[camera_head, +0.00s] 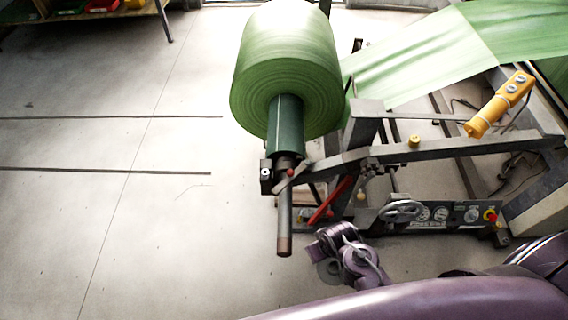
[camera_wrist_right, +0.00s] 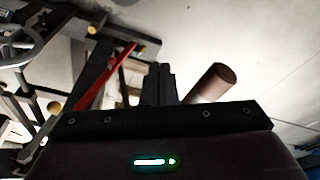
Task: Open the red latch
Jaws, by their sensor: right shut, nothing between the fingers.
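The red latch is a long red bar (camera_head: 329,201) on the grey stand, slanting below the roll's shaft end. In the right wrist view the red bar (camera_wrist_right: 107,76) runs diagonally, left of my fingers. My right gripper (camera_wrist_right: 160,82) is shut and empty, with its black fingers together. The fingers appear apart from the bar, between it and the shaft end. In the head view my purple right wrist is just below the stand; its fingertips are hard to make out there. My left gripper is not in view.
A green roll (camera_head: 285,65) sits on a shaft whose brown end (camera_head: 284,240) sticks out toward me; it also shows in the right wrist view (camera_wrist_right: 218,80). A handwheel (camera_head: 401,209) and gauge panel (camera_head: 450,217) are to the right. A yellow pendant (camera_head: 499,104) lies farther right. The left floor is clear.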

